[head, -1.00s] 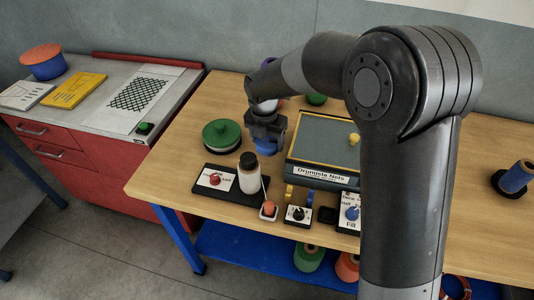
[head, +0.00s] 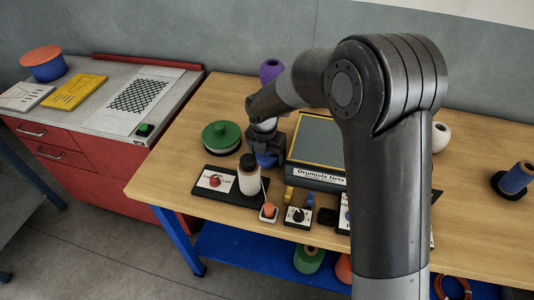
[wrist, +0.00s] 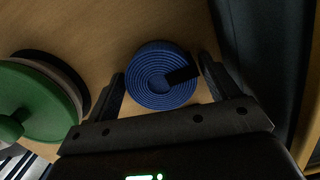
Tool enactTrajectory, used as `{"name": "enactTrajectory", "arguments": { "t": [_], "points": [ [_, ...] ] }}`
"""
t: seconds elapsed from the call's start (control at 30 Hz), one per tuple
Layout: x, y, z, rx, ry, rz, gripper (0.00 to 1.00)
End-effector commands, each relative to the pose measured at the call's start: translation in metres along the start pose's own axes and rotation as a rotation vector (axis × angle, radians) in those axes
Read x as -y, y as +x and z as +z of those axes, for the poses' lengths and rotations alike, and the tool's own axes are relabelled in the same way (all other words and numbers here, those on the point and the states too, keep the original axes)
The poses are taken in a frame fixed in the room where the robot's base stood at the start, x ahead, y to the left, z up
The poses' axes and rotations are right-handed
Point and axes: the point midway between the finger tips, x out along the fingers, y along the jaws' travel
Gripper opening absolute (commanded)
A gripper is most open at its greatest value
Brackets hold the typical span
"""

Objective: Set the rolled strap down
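The rolled strap (wrist: 160,78) is a blue coil with a black band across it. In the wrist view it sits between the two fingers of my gripper (wrist: 161,68), which are close against its sides. In the head view the strap (head: 265,161) shows as a blue patch under my gripper (head: 267,155), low over the wooden table (head: 190,120). I cannot tell whether its underside touches the wood.
A green round lid (head: 221,137) lies just left of my gripper. A framed dark board (head: 318,140) stands close on the right. A white bottle (head: 249,177) with a dark cap stands in front. A purple object (head: 271,70) is behind.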

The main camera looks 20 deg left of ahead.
Motion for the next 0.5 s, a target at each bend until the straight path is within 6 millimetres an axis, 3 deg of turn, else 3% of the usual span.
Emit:
{"name": "enactTrajectory", "arguments": {
  "t": [0.1, 0.33, 0.5],
  "points": [
    [0.000, 0.000, 0.000, 0.000, 0.000, 0.000, 0.89],
    [0.000, -0.001, 0.000, 0.000, 0.000, 0.000, 0.89],
    [-0.001, -0.017, 0.001, 0.003, 0.000, 0.003, 0.89]
  ]
}}
